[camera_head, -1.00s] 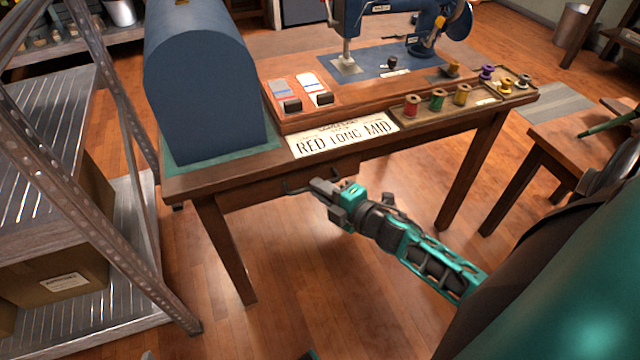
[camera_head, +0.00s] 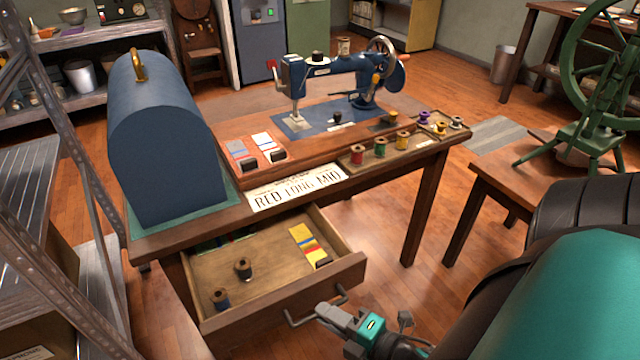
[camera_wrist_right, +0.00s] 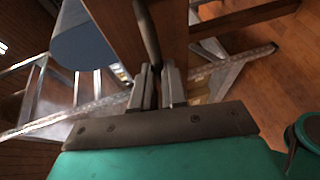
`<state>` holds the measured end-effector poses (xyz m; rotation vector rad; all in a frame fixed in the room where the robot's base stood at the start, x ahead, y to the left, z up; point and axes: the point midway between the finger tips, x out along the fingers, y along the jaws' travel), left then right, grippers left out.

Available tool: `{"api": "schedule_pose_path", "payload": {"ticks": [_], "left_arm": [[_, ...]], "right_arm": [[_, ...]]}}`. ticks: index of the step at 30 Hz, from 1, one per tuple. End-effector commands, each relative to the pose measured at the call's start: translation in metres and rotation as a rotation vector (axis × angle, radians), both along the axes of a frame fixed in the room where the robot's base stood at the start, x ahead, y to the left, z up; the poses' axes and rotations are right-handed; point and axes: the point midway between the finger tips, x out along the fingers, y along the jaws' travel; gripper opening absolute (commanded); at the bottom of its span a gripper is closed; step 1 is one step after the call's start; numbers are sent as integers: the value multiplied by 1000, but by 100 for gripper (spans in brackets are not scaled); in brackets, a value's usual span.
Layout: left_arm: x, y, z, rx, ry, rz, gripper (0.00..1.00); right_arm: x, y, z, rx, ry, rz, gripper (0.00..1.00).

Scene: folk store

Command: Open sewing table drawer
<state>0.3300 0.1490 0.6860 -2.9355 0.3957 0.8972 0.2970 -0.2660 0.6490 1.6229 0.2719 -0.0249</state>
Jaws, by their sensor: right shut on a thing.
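The sewing table (camera_head: 160,241) has its wooden drawer (camera_head: 350,272) pulled out at the front left. Inside lie two dark spools, a yellow card with coloured stripes (camera_head: 303,236) and some dark items at the back, partly hidden under the tabletop. A dark bar handle (camera_head: 300,320) is on the drawer front. My left gripper is not in view.
A metal shelf (camera_head: 60,150) stands close on the left. A stool with a green wheel (camera_head: 540,165) is at right.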

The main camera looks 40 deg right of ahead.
Motion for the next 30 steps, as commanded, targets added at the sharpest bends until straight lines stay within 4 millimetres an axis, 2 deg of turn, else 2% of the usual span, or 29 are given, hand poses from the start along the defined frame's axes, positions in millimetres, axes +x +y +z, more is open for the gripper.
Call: {"api": "schedule_pose_path", "payload": {"ticks": [6, 16, 17, 24, 30], "left_arm": [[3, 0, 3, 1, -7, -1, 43], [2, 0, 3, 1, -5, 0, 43], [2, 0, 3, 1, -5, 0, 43], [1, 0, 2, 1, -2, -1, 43], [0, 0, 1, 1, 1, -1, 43]], "right_arm": [[-9, 2, 0, -1, -1, -1, 0], [-10, 2, 0, -1, -1, -1, 0], [-10, 2, 0, -1, -1, 0, 14], [-10, 2, 0, -1, -1, 0, 37], [-10, 2, 0, 0, -1, 0, 38]]}}
